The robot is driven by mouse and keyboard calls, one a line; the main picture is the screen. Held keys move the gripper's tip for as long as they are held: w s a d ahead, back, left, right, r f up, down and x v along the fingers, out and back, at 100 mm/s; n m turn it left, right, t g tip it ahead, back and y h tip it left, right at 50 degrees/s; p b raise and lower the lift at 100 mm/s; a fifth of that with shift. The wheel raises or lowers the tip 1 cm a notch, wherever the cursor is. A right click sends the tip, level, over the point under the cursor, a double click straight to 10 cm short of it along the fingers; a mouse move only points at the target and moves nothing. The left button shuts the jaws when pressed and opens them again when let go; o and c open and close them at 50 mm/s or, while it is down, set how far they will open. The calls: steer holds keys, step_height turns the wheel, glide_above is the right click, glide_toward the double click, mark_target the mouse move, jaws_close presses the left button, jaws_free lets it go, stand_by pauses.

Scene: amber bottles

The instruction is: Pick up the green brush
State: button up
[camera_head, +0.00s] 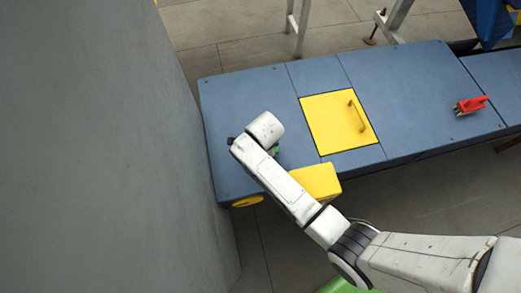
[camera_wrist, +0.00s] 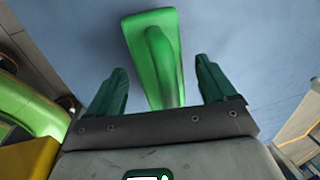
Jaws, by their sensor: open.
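The green brush (camera_wrist: 150,55) lies on the blue surface in the wrist view, with its raised handle running toward my gripper. My gripper (camera_wrist: 162,68) is open, with one dark green finger on each side of the brush's handle. Gaps show between the handle and both fingers, and the fingers are not closed on it. In the head view my wrist hides nearly all of the brush; only a small green bit shows beside it, and I cannot tell whether it is brush or finger.
The blue bench top (camera_head: 415,95) carries a yellow panel (camera_head: 325,122) with a handle. A red brush (camera_head: 470,105) lies far right. A yellow block (camera_head: 318,181) is beside my arm at the front edge. A grey wall (camera_head: 100,150) stands left. The bench between panel and red brush is clear.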

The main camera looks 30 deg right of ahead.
steer(key=shift+c, duration=0.2)
steer(key=c, duration=1.2)
steer(key=shift+r, duration=0.55)
steer(key=shift+c, duration=0.5)
step_height(320, 180, up, 9)
steer(key=shift+r+p, duration=0.1)
steer(key=shift+p, duration=0.75)
